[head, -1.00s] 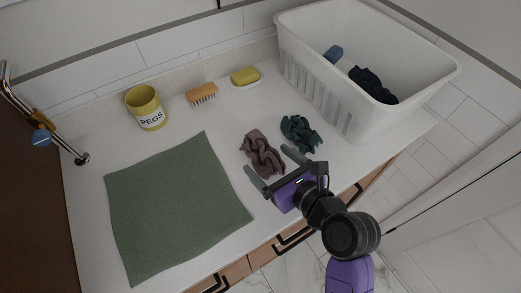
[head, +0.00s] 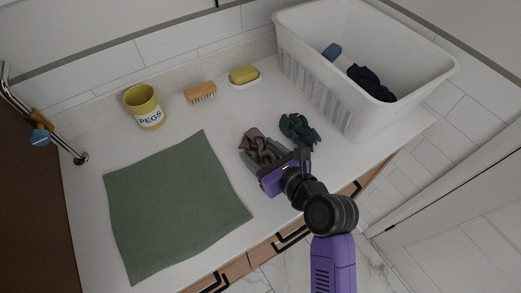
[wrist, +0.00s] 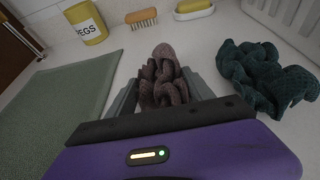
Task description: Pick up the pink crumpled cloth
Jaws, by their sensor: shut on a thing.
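The pink crumpled cloth (head: 258,146), a dusky mauve-pink bundle, lies on the white counter between the green mat and a dark teal cloth. In the wrist view the pink cloth (wrist: 165,80) sits between the two grey fingers. My gripper (head: 262,156) is low at the counter, shut on the cloth, with a finger on either side of it. In the wrist view my gripper (wrist: 168,92) hides the near end of the cloth. The cloth still appears to rest on the counter.
A dark teal crumpled cloth (head: 298,130) lies close on the right. A flat green mat (head: 175,205) covers the counter's left. A white basket (head: 312,88) with dark items stands at back right. A yellow pegs pot (head: 144,106), brush (head: 200,92) and soap (head: 243,75) line the back.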

